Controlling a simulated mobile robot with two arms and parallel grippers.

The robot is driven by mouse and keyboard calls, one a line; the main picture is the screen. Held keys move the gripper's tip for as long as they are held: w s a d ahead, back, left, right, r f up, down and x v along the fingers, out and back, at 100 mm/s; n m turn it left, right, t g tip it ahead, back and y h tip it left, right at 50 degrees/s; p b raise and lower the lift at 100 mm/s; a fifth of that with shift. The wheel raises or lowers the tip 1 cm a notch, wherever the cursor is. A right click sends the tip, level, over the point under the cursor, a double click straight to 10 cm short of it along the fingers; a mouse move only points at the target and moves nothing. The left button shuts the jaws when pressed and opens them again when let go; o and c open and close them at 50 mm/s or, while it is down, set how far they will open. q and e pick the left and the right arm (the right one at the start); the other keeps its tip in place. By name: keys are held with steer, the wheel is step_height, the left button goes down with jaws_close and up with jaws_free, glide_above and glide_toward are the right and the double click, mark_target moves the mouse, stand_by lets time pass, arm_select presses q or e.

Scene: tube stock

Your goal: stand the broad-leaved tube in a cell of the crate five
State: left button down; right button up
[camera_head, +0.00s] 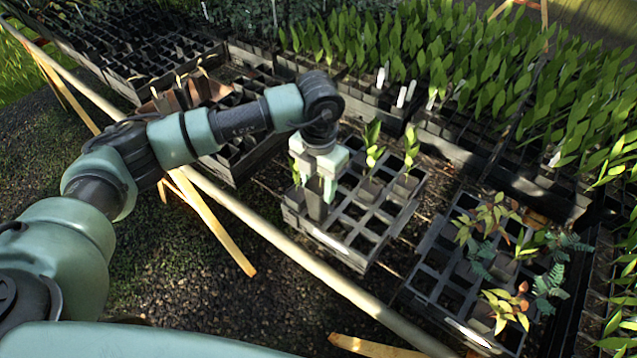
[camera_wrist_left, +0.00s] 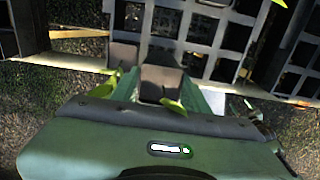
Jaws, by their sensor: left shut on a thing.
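My left gripper (camera_head: 320,178) is shut on a grey square tube (camera_head: 316,207) at the near left part of a grey crate (camera_head: 338,250). Green leaves (camera_head: 295,172) show beside the gripper; the gripper hides most of the plant. The tube looks roughly upright; I cannot tell whether its foot is inside a cell or just above it. In the left wrist view the held tube (camera_wrist_left: 160,82) shows between the fingers, with yellow-green leaves close by and crate cells (camera_wrist_left: 205,30) beyond. Other broad-leaved tubes (camera_head: 372,185) stand in the same crate's far cells. My right gripper is not in view.
To the right, another crate (camera_head: 425,297) holds reddish and blue-green plants and has empty cells. Dense leafy crates (camera_head: 455,150) stand behind. Dark, mostly empty trays (camera_head: 130,60) are at the back left. A pale rail (camera_head: 290,260) runs along the near edge.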

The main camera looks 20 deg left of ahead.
arm_select(q)
steer(key=shift+f+b, duration=1)
steer(key=shift+f, duration=0.3)
steer(key=shift+f+b, duration=2.4)
steer(key=shift+f, duration=0.45)
steer(key=shift+f+b, duration=0.25)
steer(key=shift+b, duration=0.1)
steer(key=c, duration=0.7)
jaws_free()
steer(key=shift+o, duration=0.2)
step_height(320, 180, up, 8)
steer(key=shift+d+b, duration=0.1)
steer(key=shift+b, duration=0.4)
steer(key=shift+f, duration=0.1)
